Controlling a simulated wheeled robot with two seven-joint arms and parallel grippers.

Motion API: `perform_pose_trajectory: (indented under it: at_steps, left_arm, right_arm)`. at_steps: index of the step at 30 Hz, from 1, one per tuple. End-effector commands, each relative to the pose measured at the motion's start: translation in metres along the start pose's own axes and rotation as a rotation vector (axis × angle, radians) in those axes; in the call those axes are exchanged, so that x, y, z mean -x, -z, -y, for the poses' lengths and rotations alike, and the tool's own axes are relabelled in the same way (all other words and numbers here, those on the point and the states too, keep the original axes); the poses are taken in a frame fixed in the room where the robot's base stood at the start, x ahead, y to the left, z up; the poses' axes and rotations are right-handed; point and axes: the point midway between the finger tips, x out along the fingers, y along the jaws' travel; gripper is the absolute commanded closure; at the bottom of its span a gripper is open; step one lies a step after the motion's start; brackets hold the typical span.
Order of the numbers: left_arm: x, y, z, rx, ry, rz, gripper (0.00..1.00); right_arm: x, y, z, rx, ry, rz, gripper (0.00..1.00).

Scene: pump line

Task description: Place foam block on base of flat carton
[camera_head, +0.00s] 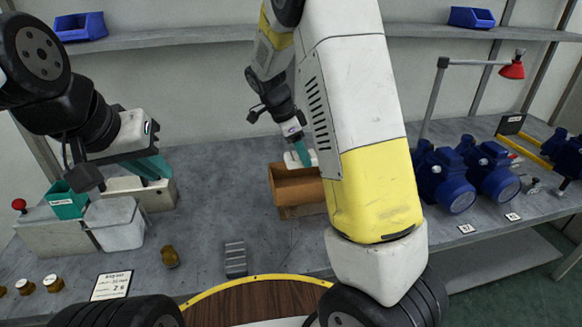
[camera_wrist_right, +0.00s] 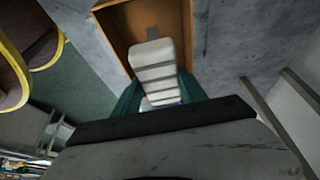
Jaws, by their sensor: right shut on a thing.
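The foam block (camera_wrist_right: 156,68) is pale and ribbed. In the right wrist view it sits between the teal fingers of my right gripper (camera_wrist_right: 160,98), which is shut on it. The open brown carton (camera_head: 297,188) stands on the bench in the middle of the head view. It also shows in the right wrist view (camera_wrist_right: 112,35), with the block over its opening; I cannot tell whether the block touches its base. In the head view my right gripper (camera_head: 304,152) is at the carton's far side, partly hidden by my arm. My left gripper (camera_head: 152,167) hangs at the left, away from the carton, its finger gap unclear.
A teal bin (camera_head: 66,203) and a pale tub (camera_head: 115,224) stand at the left. A grey ribbed piece (camera_head: 235,259) and a brass part (camera_head: 170,257) lie nearer the front. Blue pumps (camera_head: 446,178) stand at the right.

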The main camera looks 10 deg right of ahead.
Motion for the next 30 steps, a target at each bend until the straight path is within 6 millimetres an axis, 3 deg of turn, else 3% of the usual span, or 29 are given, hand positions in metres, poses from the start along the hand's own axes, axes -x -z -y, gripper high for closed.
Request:
perform_pose_trajectory:
  at_steps: [6,19,30]
  left_arm:
    - [0.000,0.000,0.000,0.000,0.000,0.000,0.87]
    - [0.000,0.000,0.000,0.000,0.000,0.000,0.87]
    - [0.000,0.000,0.000,0.000,0.000,0.000,0.87]
  right_arm:
    - [-0.038,-0.015,-0.001,0.002,-0.004,-0.002,0.88]
    - [-0.082,-0.034,-0.001,0.003,-0.004,-0.002,0.88]
    - [-0.087,-0.036,0.000,0.002,-0.001,-0.001,0.88]
